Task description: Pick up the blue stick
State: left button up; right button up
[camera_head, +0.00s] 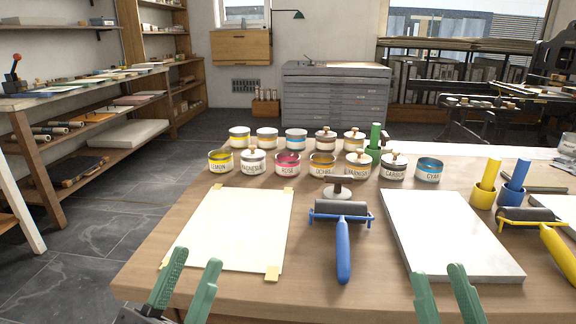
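The blue stick (518,176) stands in a small blue cup (510,197) at the right of the table, leaning slightly. A yellow stick (490,173) in a yellow cup (482,198) stands just left of it. My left gripper (188,286) has green fingers spread apart, empty, at the table's front left edge. My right gripper (440,293) is also open and empty, near the front edge of the pale slab. It is well short of the blue stick and to its left.
A pale slab (450,240) lies on the wooden table (375,290). A blue-handled roller (343,245) and a yellow-handled roller (555,240) flank it. Ink tins (289,166) stand in two rows behind. A green stick (375,135) stands at the back. A taped sheet (230,228) lies left.

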aim_at(523, 164)
jog(key=u, duration=2.7)
jog(key=k, duration=1.65)
jog(key=z, duration=2.8)
jog(key=i, duration=0.5)
jog(key=u, duration=0.1)
